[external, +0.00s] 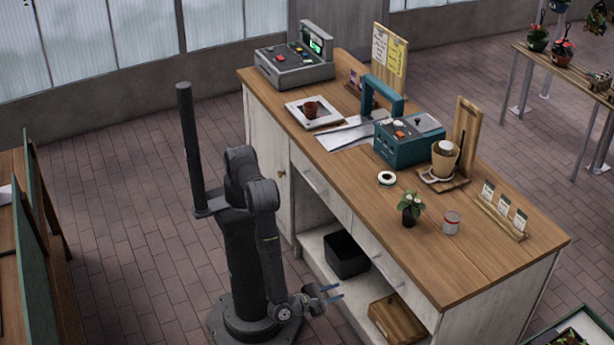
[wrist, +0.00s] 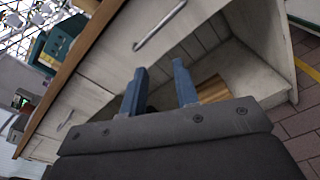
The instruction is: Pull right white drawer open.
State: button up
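The right white drawer (external: 378,255) is in the counter front below the wooden top and looks shut. In the wrist view its white front (wrist: 128,58) carries a metal bar handle (wrist: 160,25), above and beyond my fingertips. My gripper (external: 337,291) is low in front of the counter, with its blue fingers pointing toward it. In the wrist view my gripper (wrist: 159,78) has its two fingers spread apart with nothing held between them. The fingers are apart from the handle.
A left white drawer (external: 322,187) looks shut. A black bin (external: 346,257) and a wooden crate (external: 398,322) stand on the open lower shelf. The wooden counter top (external: 470,265) holds a plant (external: 411,207), a can (external: 451,222) and a teal machine (external: 408,145).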

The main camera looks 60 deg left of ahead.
jog(key=w+a+r+m, duration=0.1)
jog(key=w+r+m, duration=0.1)
jog(key=m, duration=0.4)
jog(key=m+g, duration=0.2)
jog(key=m, duration=0.4)
send_near(379, 268)
jog(key=x, duration=1)
jog(key=shift+w+f, duration=0.15)
jog(key=shift+f, duration=0.15)
jog(key=shift+c, duration=0.5)
grip_shut()
